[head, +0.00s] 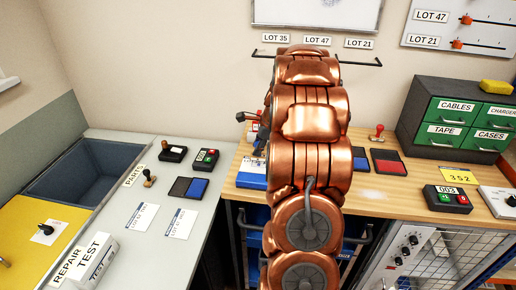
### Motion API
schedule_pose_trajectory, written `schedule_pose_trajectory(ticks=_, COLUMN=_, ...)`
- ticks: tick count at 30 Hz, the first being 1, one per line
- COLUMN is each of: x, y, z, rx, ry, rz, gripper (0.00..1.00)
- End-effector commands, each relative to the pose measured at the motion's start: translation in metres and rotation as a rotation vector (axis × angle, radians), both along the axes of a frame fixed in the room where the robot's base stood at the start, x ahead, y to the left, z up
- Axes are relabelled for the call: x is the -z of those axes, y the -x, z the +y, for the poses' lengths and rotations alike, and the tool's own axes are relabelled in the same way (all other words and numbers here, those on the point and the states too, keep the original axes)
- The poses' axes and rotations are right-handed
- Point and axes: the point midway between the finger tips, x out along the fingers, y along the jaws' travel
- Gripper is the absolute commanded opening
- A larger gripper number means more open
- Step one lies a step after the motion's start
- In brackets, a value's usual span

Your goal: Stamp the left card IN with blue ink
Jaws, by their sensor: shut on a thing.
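Two white cards lie side by side on the grey left table: the left card (142,216) and the right card (180,223). Their small print is too fine to read. A blue and dark ink pad (189,188) lies just behind them. A dark-handled stamp (149,178) stands left of this pad. Another dark knob (164,145) shows farther back by a black device. On the wooden bench are a blue ink pad (360,159), a red ink pad (387,161) and a red-handled stamp (377,133).
A grey bin (80,178) and yellow panel (38,228) lie at the left. Repair and test blocks (92,262) stand at the front. Green drawers (450,110) stand at the back right.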

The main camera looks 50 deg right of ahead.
Motion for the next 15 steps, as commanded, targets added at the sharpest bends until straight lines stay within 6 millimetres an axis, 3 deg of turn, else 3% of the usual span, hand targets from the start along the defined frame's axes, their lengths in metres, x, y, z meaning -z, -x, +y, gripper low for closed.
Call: schedule_pose_trajectory(ticks=15, x=-0.036, y=0.0, z=-0.001, rx=0.001, ry=0.003, rz=-0.001, gripper=0.07)
